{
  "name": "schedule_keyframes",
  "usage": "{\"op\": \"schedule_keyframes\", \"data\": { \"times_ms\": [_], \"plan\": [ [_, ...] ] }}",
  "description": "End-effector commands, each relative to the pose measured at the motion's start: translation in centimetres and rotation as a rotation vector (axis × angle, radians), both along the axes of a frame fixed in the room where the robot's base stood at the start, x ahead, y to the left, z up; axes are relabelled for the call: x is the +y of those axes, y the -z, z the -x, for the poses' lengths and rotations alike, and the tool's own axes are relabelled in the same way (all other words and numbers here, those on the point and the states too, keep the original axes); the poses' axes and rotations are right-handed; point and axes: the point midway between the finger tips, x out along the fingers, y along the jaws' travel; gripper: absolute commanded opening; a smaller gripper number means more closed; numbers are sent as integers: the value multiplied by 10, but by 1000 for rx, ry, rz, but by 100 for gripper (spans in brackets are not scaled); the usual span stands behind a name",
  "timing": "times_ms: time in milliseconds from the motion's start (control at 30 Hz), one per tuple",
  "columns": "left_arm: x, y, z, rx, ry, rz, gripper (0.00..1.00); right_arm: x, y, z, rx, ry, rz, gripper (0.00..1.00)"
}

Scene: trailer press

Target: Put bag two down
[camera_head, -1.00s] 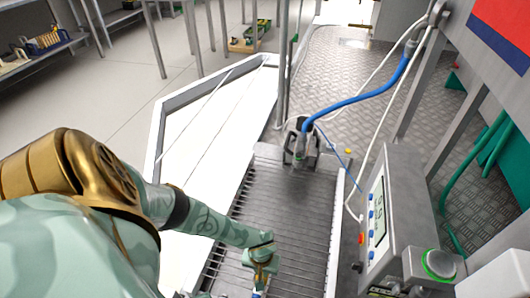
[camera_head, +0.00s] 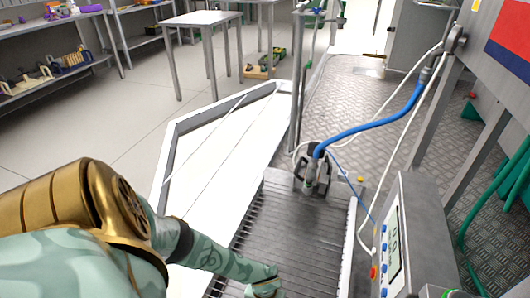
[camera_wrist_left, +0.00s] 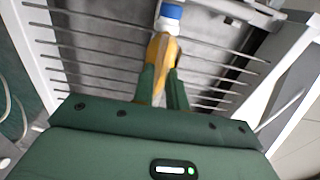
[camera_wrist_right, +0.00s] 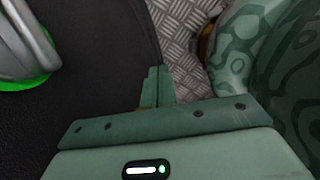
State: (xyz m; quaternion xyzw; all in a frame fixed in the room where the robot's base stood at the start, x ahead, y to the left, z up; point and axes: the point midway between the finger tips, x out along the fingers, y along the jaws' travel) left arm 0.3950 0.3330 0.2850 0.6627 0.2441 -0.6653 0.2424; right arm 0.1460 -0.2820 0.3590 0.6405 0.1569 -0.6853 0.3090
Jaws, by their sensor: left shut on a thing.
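My left gripper (camera_wrist_left: 160,62) is shut, its gold fingertips on a small white neck with a blue cap (camera_wrist_left: 171,12) at the top of the left wrist view. I cannot tell whether this belongs to bag two; no bag body can be made out. The hand is over the slatted metal bed (camera_head: 290,225). In the head view the left forearm reaches down to the bottom edge, and its fingertips are cut off. My right gripper (camera_wrist_right: 157,82) is shut and empty in the right wrist view, above dark and patterned-metal surfaces.
A filling head (camera_head: 311,170) with a blue hose (camera_head: 370,128) stands at the bed's far end. A control box with a screen (camera_head: 392,245) is on the right. A white sloping tray (camera_head: 215,150) lies left of the bed. Tables and shelves stand farther back.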

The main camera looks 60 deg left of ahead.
Motion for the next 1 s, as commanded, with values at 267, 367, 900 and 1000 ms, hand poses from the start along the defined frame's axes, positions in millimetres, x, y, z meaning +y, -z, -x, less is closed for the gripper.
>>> {"op": "schedule_keyframes", "data": {
  "times_ms": [267, 367, 900, 1000],
  "plan": [
    [0, 2, 0, 0, 0, 0, 25, 0, -5, -6, -9, -4, 4, 0],
    [0, 2, 0, 0, 0, 0, 36, 0, -4, -6, -9, -4, 4, 0],
    [1, -22, -2, -6, 0, -1, 36, 3, 25, 36, 35, 37, -39, 0],
    [0, -35, -3, -8, 2, 0, 36, 4, 40, 61, 58, 67, -61, 0]
  ]
}}
